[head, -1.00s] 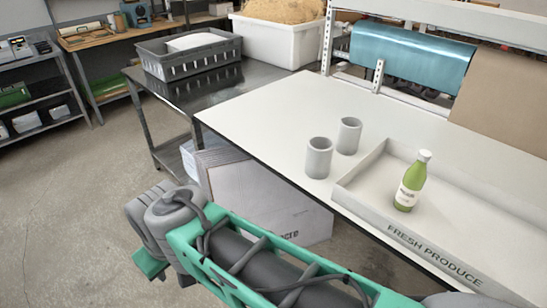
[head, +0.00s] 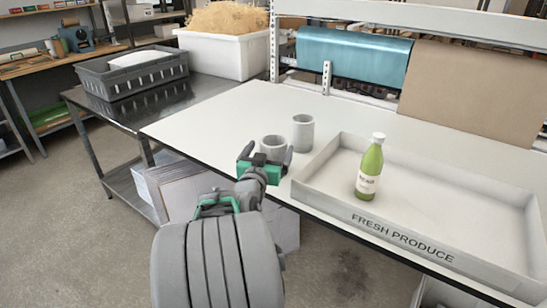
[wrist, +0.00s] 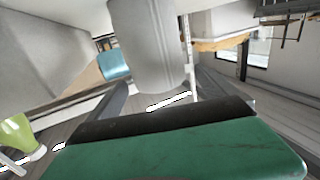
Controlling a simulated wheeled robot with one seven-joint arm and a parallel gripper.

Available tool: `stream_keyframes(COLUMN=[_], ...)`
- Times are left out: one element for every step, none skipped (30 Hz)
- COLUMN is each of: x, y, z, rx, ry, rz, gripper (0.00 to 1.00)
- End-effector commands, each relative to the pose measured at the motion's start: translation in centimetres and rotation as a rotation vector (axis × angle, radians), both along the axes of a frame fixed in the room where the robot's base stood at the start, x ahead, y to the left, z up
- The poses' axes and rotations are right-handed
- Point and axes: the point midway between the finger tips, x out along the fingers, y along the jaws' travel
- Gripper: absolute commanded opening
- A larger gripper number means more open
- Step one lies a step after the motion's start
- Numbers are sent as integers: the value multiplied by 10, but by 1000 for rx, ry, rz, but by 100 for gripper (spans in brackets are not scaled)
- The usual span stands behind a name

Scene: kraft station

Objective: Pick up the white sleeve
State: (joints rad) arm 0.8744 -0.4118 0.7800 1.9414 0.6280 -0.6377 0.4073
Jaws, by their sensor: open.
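Two pale grey-white cylindrical sleeves stand upright on the white table. The near sleeve (head: 273,143) is partly hidden behind my gripper, and the far sleeve (head: 303,133) stands just behind it to the right. They look alike in colour. My gripper (head: 266,158) is open at the table's front edge, with its fingers towards the near sleeve. In the wrist view, a large pale sleeve (wrist: 146,45) fills the upper middle, ahead of and between the open fingers (wrist: 160,95). Nothing is held. I cannot tell whether the fingers touch it.
A shallow tray (head: 400,238) marked FRESH PRODUCE lies to the right, with a green bottle (head: 370,170) standing in it. A dark crate (head: 135,80) and a white bin (head: 222,52) stand at the back left. The table's left part is clear.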

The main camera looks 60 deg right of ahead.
Motion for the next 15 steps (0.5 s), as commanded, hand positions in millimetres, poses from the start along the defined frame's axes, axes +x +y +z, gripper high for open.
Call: stream_keyframes(x=[-1, 0, 0, 3, 4, 5, 6, 6, 7, 7, 7, 7, 7, 7, 7], y=[-10, -16, -23, -28, -32, -37, -39, -41, -42, -42, -41, -41, -41, -41, -41], z=[5, 6, 7, 6, 5, 5, 4, 4, 3, 3, 3, 3, 3, 3, 3], rx=[2, 4, 3, 3, 3, 2, 3, 3, 2, 2, 2, 2, 2, 2, 2], ry=[2, 2, 2, 2, 3, 1, 2, 2, 0, 0, 0, 0, 0, 0, 0], rz=[-5, -4, -4, -2, -1, -1, -1, 0, 1, 1, 2, 2, 2, 2, 2], gripper=[96, 96, 96, 96, 96, 96, 96, 96, 96, 96, 96, 96, 96, 96, 93])
